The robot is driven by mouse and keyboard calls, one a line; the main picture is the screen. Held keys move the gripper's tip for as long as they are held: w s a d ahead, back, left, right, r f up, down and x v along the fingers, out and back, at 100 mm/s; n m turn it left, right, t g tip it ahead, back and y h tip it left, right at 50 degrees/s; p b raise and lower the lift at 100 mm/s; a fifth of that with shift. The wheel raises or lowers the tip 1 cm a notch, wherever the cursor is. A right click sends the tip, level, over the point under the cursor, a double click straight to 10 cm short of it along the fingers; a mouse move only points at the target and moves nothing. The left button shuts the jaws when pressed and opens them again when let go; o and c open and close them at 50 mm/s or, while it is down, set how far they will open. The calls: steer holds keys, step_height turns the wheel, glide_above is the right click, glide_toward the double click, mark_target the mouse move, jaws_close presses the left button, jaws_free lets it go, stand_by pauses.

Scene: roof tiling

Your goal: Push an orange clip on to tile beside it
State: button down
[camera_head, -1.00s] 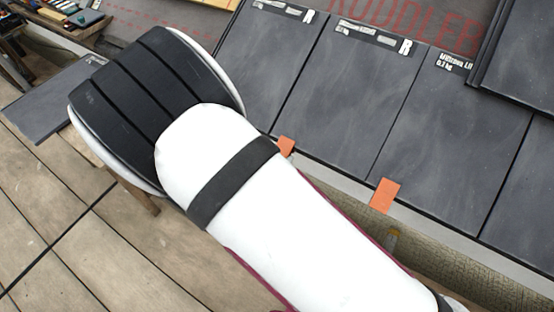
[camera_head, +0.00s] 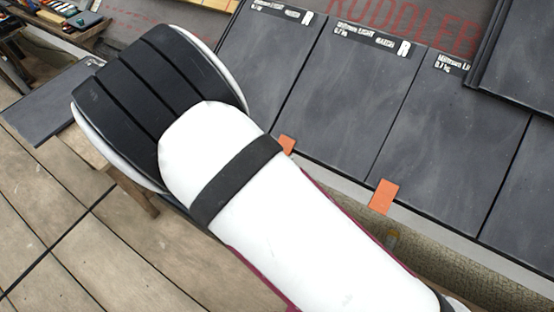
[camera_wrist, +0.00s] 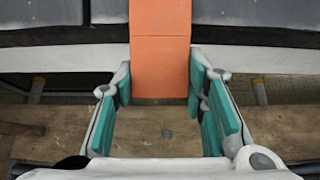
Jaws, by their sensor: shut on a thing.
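In the wrist view, my gripper (camera_wrist: 161,92) has its teal-padded fingers on both sides of an orange clip (camera_wrist: 160,66) and is shut on it. The clip runs from the tile edge down between the fingertips, and its upper part lies over dark tile (camera_wrist: 240,12). In the head view, one orange clip (camera_head: 384,196) sits at the lower edge of the tiles, at the seam between two of them. Another orange clip (camera_head: 287,144) shows partly beside my arm. My arm hides the gripper in the head view.
Dark tiles (camera_head: 345,95) with printed labels cover the roof. A raised tile (camera_head: 525,60) overlaps at the upper right. A loose dark tile (camera_head: 50,102) and tools (camera_head: 65,15) lie at the upper left. Wooden planks (camera_head: 40,210) form the floor.

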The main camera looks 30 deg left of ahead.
steer(key=shift+w+r, duration=0.25)
steer(key=shift+w, duration=0.1)
stand_by(0.3)
steer(key=c, duration=0.9)
jaws_free()
steer(key=shift+s, duration=0.1)
steer(key=s+r+p, duration=0.1)
steer(key=r, duration=0.1)
steer(key=s+r+p, duration=0.1)
steer(key=r+p, duration=0.1)
steer(key=s+r+p, duration=0.1)
steer(key=r, duration=0.1)
steer(key=shift+s+a, duration=0.1)
steer(key=shift+s, duration=0.2)
steer(key=shift+f, duration=0.1)
